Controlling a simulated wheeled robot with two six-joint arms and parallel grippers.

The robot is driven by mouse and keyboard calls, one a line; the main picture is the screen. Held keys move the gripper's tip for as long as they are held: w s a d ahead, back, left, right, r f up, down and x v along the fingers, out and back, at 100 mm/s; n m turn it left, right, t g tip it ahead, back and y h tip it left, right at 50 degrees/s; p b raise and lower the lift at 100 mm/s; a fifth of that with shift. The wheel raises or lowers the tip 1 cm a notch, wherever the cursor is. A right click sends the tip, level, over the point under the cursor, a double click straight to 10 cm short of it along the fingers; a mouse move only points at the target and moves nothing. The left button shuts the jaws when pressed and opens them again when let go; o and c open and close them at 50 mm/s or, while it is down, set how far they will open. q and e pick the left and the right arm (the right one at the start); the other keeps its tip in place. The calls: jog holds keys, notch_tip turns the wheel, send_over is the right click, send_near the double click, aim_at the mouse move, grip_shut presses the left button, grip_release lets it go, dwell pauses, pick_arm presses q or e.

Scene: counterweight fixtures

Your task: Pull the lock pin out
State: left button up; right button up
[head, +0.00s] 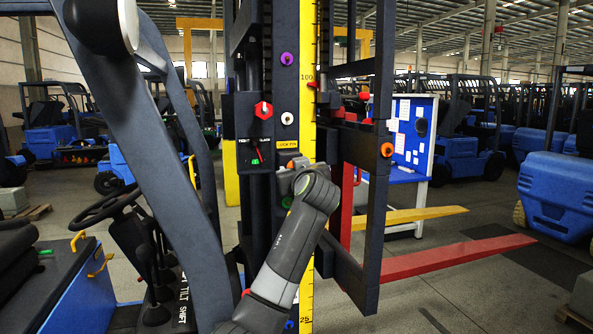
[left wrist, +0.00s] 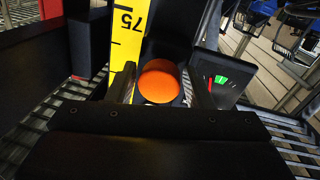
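The lock pin's orange knob (head: 293,163) sits on the mast under a yellow "LOCK PIN" label (head: 293,143). My left gripper (head: 294,174) is at the knob, its arm coming up from below and covering part of it. In the left wrist view the round orange knob (left wrist: 160,81) lies between the two dark fingers (left wrist: 163,92). The fingers look open, one on each side, with a narrow gap on the right; contact on the left is unclear. The pin's shaft is hidden. My right gripper is not in view.
A tight/slack gauge (head: 255,155) with a red needle and green band is left of the knob. A red hexagonal knob (head: 264,110), a white knob (head: 287,118) and a purple knob (head: 287,58) are above. A yellow scale (head: 308,50) runs up the mast.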

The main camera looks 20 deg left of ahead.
pick_arm(q)
grip_shut()
jog(key=shift+s+d+f, duration=0.1)
jog(key=shift+s, duration=0.05)
jog(key=b+v, duration=0.1)
jog(key=v, duration=0.1)
jog(key=b+v, duration=0.2)
jog(key=shift+s+d, duration=0.15)
jog(key=shift+d, duration=0.2)
jog(key=shift+o, duration=0.2)
grip_release()
jog(key=shift+o, duration=1.4)
jog(key=shift+s+d, duration=0.2)
